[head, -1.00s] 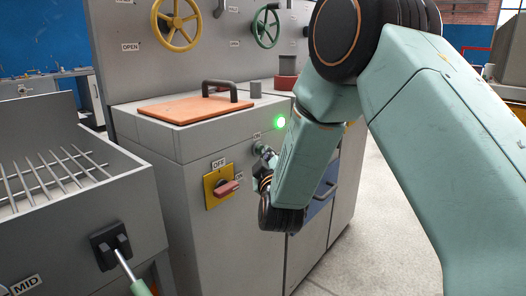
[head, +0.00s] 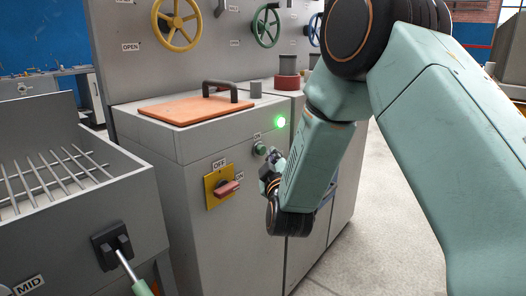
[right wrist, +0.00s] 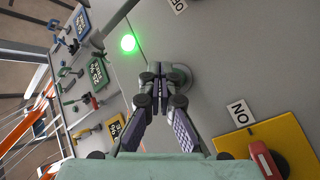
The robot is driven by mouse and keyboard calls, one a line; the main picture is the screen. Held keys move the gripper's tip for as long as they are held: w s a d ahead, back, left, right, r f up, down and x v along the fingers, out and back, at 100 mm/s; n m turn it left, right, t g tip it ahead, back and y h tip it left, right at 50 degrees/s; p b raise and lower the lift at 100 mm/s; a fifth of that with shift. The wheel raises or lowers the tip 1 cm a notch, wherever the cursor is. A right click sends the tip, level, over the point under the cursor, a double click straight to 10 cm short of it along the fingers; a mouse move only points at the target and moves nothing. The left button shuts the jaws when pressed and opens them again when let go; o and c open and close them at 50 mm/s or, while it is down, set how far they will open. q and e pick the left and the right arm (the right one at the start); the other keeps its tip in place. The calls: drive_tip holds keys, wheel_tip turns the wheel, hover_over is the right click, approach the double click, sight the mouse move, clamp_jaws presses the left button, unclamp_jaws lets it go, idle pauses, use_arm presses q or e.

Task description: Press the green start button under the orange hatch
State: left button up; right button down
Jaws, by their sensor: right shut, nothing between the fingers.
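The orange hatch (head: 200,108) lies closed on top of the grey cabinet in the head view, with a dark handle. Below it on the cabinet front is the round green button (head: 260,149), beneath a small label. In the right wrist view the button (right wrist: 182,77) is partly hidden behind the fingertips. A green lamp (head: 280,122) glows above it; it also shows lit in the right wrist view (right wrist: 128,43). My right gripper (head: 270,163) is shut and empty, just right of and below the button, with a small gap showing. My left gripper is out of view.
A red rotary switch (head: 228,188) on a yellow plate sits below left of the button. A lever (head: 127,266) stands out from the grey unit at left. Handwheels (head: 175,22) are on the back panel. Open floor lies at right.

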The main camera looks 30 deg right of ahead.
drive_tip(key=s, duration=0.1)
drive_tip(key=s+d+p, duration=0.1)
drive_tip(key=s, duration=0.1)
drive_tip(key=s+d+p, duration=0.1)
drive_tip(key=shift+s, duration=0.35)
idle(0.8)
drive_tip(key=s+a+f+m+g+y+p, duration=0.1)
drive_tip(key=s+a+f+m+g+y, duration=0.35)
drive_tip(key=f, duration=0.55)
drive_tip(key=s+a+f+m+g+y+p, duration=0.1)
drive_tip(key=s+a+f+g+y+p, duration=0.1)
drive_tip(key=s+a+f+g, duration=0.45)
drive_tip(key=s+a+f+g+p, duration=0.1)
drive_tip(key=s+f, duration=0.4)
drive_tip(key=s, duration=0.8)
drive_tip(key=s+a+f+g+p, duration=0.1)
drive_tip(key=s+f+g+p, duration=0.2)
drive_tip(key=s, duration=1.1)
wheel_tip(320, 180, down, 3)
drive_tip(key=shift+a+f+g+y, duration=0.15)
drive_tip(key=shift+g+y, duration=0.3)
drive_tip(key=shift+g, duration=0.75)
